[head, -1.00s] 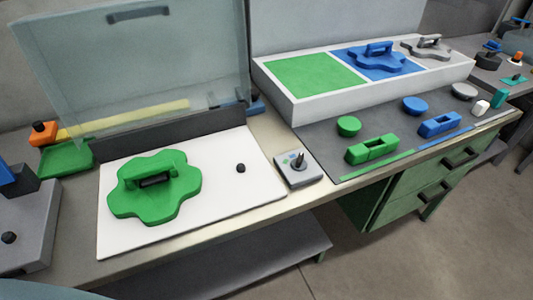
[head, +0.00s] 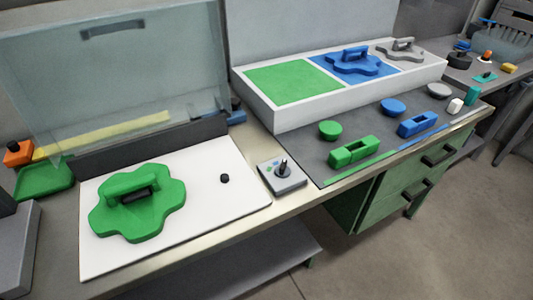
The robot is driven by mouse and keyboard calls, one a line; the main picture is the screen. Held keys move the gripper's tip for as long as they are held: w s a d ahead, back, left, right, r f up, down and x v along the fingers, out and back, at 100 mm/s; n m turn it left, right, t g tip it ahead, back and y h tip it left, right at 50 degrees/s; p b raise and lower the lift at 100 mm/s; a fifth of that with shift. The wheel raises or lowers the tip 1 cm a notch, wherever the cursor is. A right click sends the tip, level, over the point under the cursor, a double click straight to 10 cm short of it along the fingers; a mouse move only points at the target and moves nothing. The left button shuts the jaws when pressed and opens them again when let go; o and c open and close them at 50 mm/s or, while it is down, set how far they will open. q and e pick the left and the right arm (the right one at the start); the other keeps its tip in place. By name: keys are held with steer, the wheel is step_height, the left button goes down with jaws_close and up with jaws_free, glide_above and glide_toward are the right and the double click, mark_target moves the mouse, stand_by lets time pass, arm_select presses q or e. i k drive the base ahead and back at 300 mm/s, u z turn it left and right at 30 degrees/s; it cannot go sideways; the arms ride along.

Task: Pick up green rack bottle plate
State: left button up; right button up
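A green lobed plate with a raised handle (head: 137,208) lies flat on the white board (head: 232,205) at the left of the bench. A dark bar shows under its handle. A rack (head: 287,119) at the back has a green, a blue and a grey section. Its green section (head: 293,82) is empty. A blue lobed plate (head: 353,62) lies on the blue section and a grey one (head: 400,48) on the grey section. Neither of my grippers is in view.
A clear raised cover (head: 115,75) stands behind the white board. A small joystick box (head: 283,177) sits right of the board. Green and blue blocks (head: 354,150) and round discs (head: 330,130) lie on the dark mat (head: 310,155). A green tray (head: 45,180) is at far left.

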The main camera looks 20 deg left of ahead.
mark_target(330, 131)
steer(key=z, duration=1.5)
steer(key=i, duration=1.35)
steer(key=u, duration=1.9)
